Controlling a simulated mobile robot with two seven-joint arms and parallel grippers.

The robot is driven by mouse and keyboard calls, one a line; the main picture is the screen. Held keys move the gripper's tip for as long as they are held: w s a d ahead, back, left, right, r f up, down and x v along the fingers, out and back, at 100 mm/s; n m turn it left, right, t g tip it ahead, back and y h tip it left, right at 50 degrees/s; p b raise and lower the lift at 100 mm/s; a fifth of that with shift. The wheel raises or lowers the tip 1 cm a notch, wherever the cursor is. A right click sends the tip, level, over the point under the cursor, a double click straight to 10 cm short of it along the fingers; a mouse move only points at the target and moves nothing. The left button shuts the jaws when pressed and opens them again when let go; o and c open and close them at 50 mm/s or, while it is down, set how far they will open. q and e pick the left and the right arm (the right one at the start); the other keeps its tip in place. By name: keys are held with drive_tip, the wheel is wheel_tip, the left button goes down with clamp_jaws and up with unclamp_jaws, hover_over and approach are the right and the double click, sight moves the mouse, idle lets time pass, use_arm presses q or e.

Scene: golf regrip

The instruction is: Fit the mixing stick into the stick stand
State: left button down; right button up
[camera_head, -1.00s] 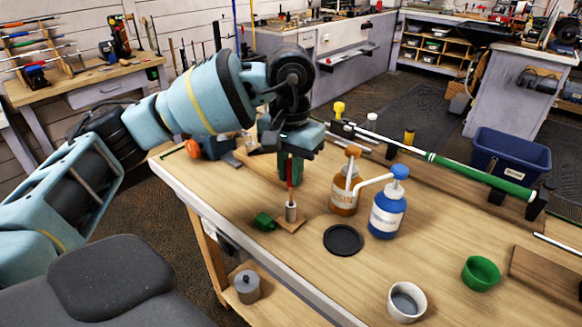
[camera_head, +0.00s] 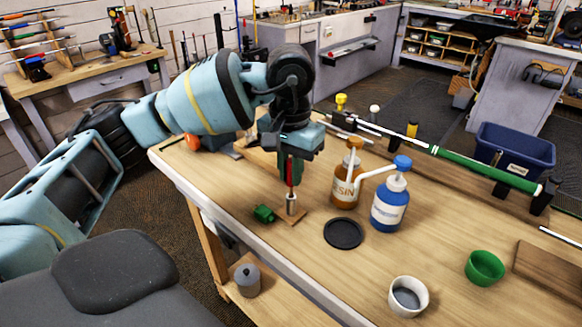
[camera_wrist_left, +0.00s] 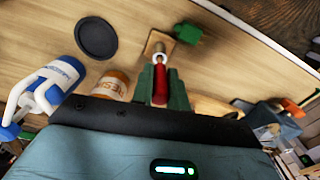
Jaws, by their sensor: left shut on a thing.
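The mixing stick is a thin red stick (camera_head: 290,173), held roughly upright in my left gripper (camera_head: 290,178). My left gripper's green fingers are shut on it, close above the stick stand. The stick stand is a small grey metal cylinder (camera_head: 291,204) on a square wooden base. The stick's lower end meets the top of the cylinder; how deep it sits inside cannot be told. In the left wrist view the red stick (camera_wrist_left: 160,86) lies between the fingers and points at the stand (camera_wrist_left: 158,56). My right gripper is not in view.
A green block (camera_head: 263,214) lies just left of the stand. A black disc (camera_head: 343,233), a brown resin bottle (camera_head: 345,188) and a blue-and-white pump bottle (camera_head: 389,207) stand to the right. A white cup (camera_head: 408,297) and green cup (camera_head: 485,268) are nearer the front right.

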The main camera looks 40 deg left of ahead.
use_arm(q)
drive_tip(key=c, duration=1.3)
unclamp_jaws()
wheel_tip(320, 180, up, 7)
drive_tip(key=shift+f, duration=0.1)
drive_tip(key=shift+r, duration=0.5)
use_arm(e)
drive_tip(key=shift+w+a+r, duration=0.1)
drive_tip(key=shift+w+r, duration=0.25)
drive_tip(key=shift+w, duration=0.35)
